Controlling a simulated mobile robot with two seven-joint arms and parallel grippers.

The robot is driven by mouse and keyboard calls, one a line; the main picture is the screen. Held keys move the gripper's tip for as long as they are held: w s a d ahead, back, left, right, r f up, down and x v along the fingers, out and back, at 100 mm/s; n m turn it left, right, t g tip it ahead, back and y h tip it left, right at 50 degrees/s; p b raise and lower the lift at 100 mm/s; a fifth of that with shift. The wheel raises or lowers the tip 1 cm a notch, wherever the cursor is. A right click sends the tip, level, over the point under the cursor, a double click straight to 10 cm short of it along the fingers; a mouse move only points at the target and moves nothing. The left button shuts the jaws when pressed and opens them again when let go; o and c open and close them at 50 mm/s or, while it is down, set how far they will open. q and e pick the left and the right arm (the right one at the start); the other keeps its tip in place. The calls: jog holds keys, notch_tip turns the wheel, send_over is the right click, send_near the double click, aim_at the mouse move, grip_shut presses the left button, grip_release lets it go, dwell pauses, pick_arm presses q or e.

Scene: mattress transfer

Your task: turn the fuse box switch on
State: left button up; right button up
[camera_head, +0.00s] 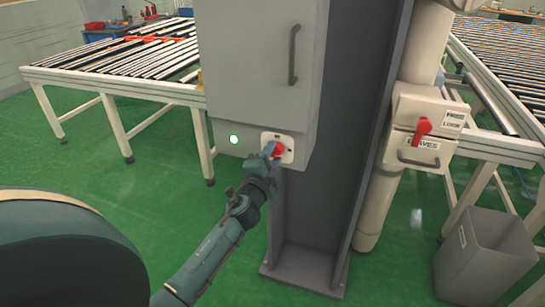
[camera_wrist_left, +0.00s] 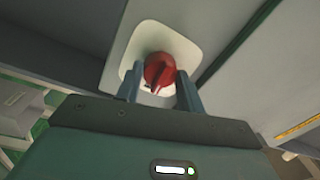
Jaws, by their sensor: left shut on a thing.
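The fuse box (camera_head: 262,60) is a grey cabinet with a handle, fixed to a dark steel column. Low on its front is a red rotary switch (camera_head: 279,149) on a white plate (camera_head: 287,157), with a lit green lamp (camera_head: 234,139) to its left. My left gripper (camera_head: 270,153) is at the switch, shut on it. In the left wrist view the red knob (camera_wrist_left: 159,70) sits between the two fingers (camera_wrist_left: 158,88), against the white plate. The fingers partly hide the knob in the head view. My right gripper is not in view.
A second box (camera_head: 425,125) with a red lever and labels is on a pipe to the right. Roller tables stand at left (camera_head: 120,92) and right (camera_head: 500,125). A grey bin (camera_head: 485,255) stands at lower right. Green floor is clear at left.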

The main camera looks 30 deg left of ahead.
pick_arm(q)
jog(key=shift+m, duration=0.5)
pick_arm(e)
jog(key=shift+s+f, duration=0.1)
pick_arm(q)
jog(key=o, duration=1)
jog(key=b+v, duration=0.2)
jog(key=v, duration=1.1)
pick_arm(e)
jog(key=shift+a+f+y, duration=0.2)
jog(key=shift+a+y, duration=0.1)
pick_arm(q)
jog(key=shift+s+a, duration=0.1)
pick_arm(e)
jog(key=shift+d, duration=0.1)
pick_arm(q)
jog(key=shift+f, duration=0.1)
